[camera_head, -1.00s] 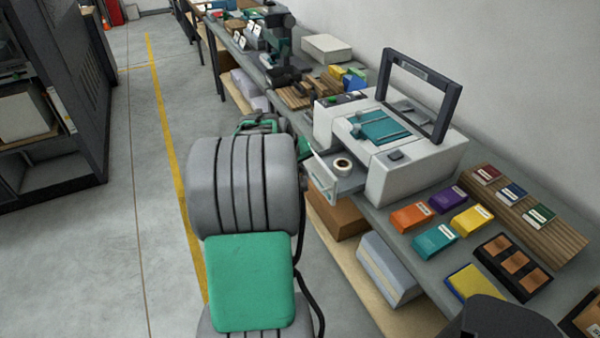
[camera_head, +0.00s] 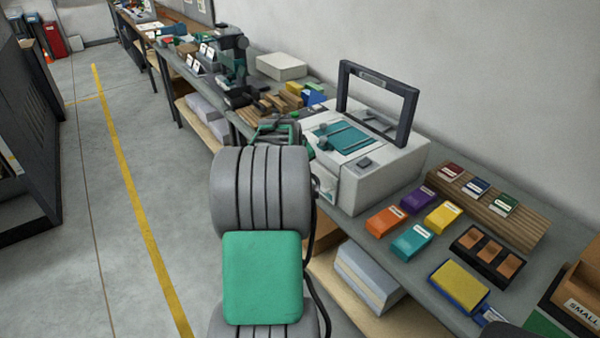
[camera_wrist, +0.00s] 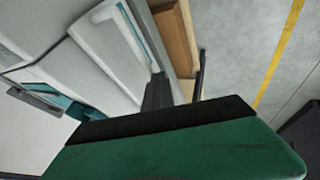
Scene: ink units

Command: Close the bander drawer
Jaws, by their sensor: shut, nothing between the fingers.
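The bander is a white machine (camera_head: 385,165) with a raised dark frame and a teal top plate, standing on the bench in the head view. Its drawer front (camera_head: 327,188) shows only in part at the machine's left side, behind my arm. In the wrist view the pale drawer front (camera_wrist: 148,40) with its long handle is at upper centre. I cannot tell whether it sits flush. My gripper (camera_wrist: 160,92) is shut and empty, its dark fingers close to the drawer front's lower end; touching is unclear. In the head view my gripper (camera_head: 278,132) is partly hidden behind my arm.
Colored boxes (camera_head: 412,240) and a wooden rack (camera_head: 490,205) stand right of the bander. A dark tray (camera_head: 488,250) and a yellow-topped pad (camera_head: 460,285) lie nearer. Grey packages (camera_head: 367,275) lie on the lower shelf. The floor to the left (camera_head: 110,230) is clear.

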